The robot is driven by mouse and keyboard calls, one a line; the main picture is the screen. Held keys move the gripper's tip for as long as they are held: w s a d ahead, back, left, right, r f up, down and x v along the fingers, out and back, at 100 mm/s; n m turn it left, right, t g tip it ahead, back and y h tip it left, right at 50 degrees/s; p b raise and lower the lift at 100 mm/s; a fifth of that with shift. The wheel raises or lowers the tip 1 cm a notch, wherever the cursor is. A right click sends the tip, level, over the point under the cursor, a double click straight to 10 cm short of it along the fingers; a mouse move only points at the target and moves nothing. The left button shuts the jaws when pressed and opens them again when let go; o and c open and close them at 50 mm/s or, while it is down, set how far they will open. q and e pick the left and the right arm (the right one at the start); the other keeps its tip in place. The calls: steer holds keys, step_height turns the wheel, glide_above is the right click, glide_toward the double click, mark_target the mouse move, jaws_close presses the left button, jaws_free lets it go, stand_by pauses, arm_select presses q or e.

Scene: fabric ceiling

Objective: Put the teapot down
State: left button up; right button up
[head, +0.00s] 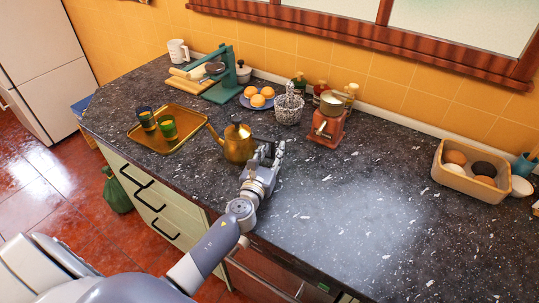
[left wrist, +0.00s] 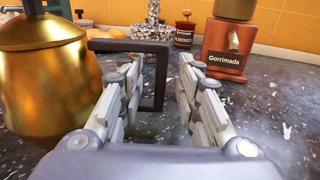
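The teapot (head: 237,148) is brass-gold with a spout pointing left and a dark square handle. It appears to stand upright on the dark speckled counter (head: 330,215), beside the tray. My left gripper (head: 271,150) is at its right side, at the handle. In the left wrist view the teapot body (left wrist: 45,85) fills the left edge. Its black handle (left wrist: 161,75) reaches between the fingers of my left gripper (left wrist: 160,85). The fingers are apart, with a gap between the handle's upright bar and the right finger. My right gripper is not in view.
A golden tray (head: 180,142) with two glasses is left of the teapot. A tan box (head: 471,170) stands far right. The counter's front right is clear.

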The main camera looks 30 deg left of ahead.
arm_select(q)
steer(key=s, duration=0.4)
steer(key=s+d, duration=0.1)
steer(key=s, duration=0.3)
steer(key=s+d, duration=0.1)
steer(key=s, duration=0.2)
steer(key=shift+s+r, duration=0.15)
steer(key=shift+s, duration=0.25)
